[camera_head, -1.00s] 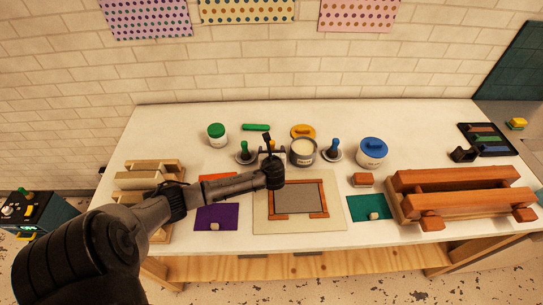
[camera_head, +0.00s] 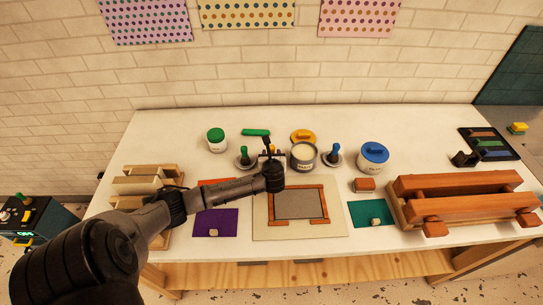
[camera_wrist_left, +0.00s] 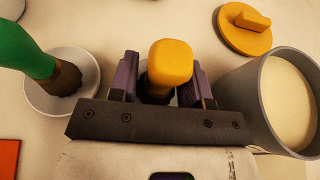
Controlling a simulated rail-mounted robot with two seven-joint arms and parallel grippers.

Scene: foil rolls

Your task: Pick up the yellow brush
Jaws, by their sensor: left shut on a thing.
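The yellow brush shows its rounded yellow handle top (camera_wrist_left: 170,62) in the left wrist view, upright between my left fingers. My left gripper (camera_wrist_left: 160,84) is shut on it, a purple finger on each side. The lower part of the brush is hidden by the gripper. In the head view my left gripper (camera_head: 271,152) is over the back middle of the table, and it mostly hides the brush. I cannot tell whether the brush is clear of its dish. My right gripper is not in view.
A grey pot of cream paste (camera_head: 303,155) stands close on the right, with a yellow lid (camera_head: 303,136) behind it. A green-handled brush (camera_head: 244,155) is close on the left. A blue-handled brush (camera_head: 335,153) stands beyond the pot. A framed screen (camera_head: 300,187) lies in front.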

